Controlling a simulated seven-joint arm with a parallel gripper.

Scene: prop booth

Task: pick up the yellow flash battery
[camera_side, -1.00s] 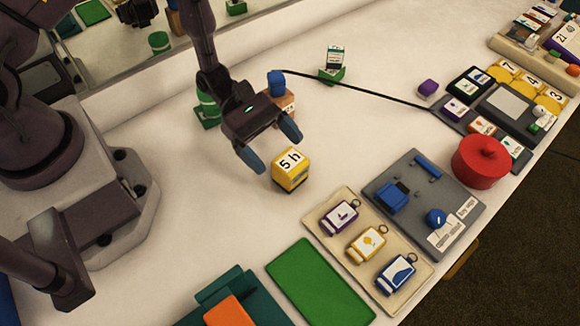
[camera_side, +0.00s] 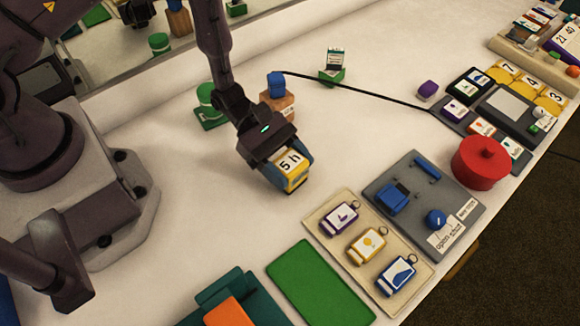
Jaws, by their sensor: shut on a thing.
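The yellow flash battery (camera_side: 291,168) is a small yellow block with a white label reading "5 h". It is in the middle of the white table. My gripper (camera_side: 288,174) is shut on it, with a blue finger on each side. The arm comes down from the top left. I cannot tell whether the block still touches the table.
A beige tray (camera_side: 340,266) with several tags and a grey panel (camera_side: 408,232) with blue parts lie to the right. A red pot (camera_side: 481,163) stands farther right. A green mat (camera_side: 318,285) is in front. A wooden block with a blue top (camera_side: 280,102) stands close behind.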

